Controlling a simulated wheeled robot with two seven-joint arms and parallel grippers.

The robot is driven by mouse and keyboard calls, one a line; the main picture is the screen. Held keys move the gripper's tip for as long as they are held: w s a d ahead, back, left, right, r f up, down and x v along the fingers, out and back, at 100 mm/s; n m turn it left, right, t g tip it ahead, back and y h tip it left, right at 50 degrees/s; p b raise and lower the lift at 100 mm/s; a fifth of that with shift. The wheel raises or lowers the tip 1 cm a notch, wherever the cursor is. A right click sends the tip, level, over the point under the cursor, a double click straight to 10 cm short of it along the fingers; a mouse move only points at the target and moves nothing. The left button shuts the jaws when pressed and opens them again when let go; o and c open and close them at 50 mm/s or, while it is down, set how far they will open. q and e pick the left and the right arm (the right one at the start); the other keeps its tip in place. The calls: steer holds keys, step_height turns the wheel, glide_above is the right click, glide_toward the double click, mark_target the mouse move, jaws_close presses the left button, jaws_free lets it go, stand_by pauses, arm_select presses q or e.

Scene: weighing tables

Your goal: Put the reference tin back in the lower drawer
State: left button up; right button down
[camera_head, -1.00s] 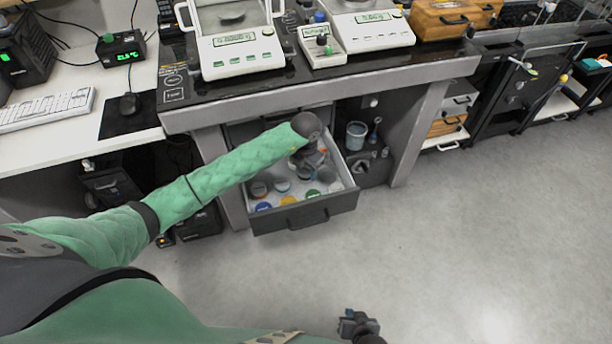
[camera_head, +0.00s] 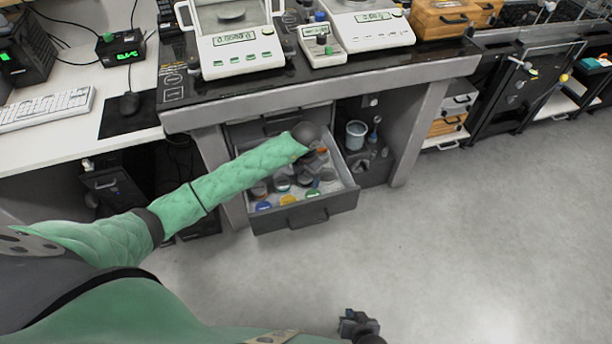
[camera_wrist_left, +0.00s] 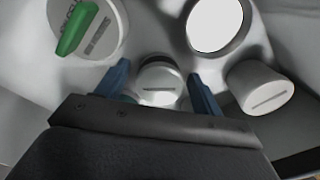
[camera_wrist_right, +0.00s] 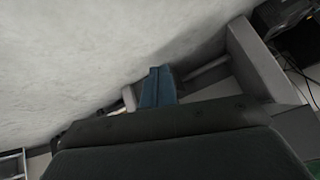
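My left arm reaches down into the open drawer (camera_head: 290,217) under the weighing table. In the left wrist view my left gripper (camera_wrist_left: 159,76) is open, its two blue fingers apart. A round tin with a pale lid and a dark label line (camera_wrist_left: 160,84) shows between the fingers, with a gap on each side. I cannot tell whether it is the reference tin, or how far below the fingertips it is. In the head view the left fingers are hidden. My right gripper (camera_head: 358,325) is low, over the floor; in the right wrist view its blue fingers (camera_wrist_right: 158,87) are together and empty.
The table edge (camera_head: 330,92) is above the drawer. A bucket (camera_head: 356,135) stands right of it. The floor in front is clear.

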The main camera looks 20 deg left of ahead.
mark_target(306, 175)
arm_select(q)
steer(key=shift+r, duration=0.1)
steer(key=shift+r, duration=0.25)
step_height(306, 175, up, 12)
steer(key=shift+f, duration=0.25)
arm_select(e)
steer(key=shift+f, duration=0.5)
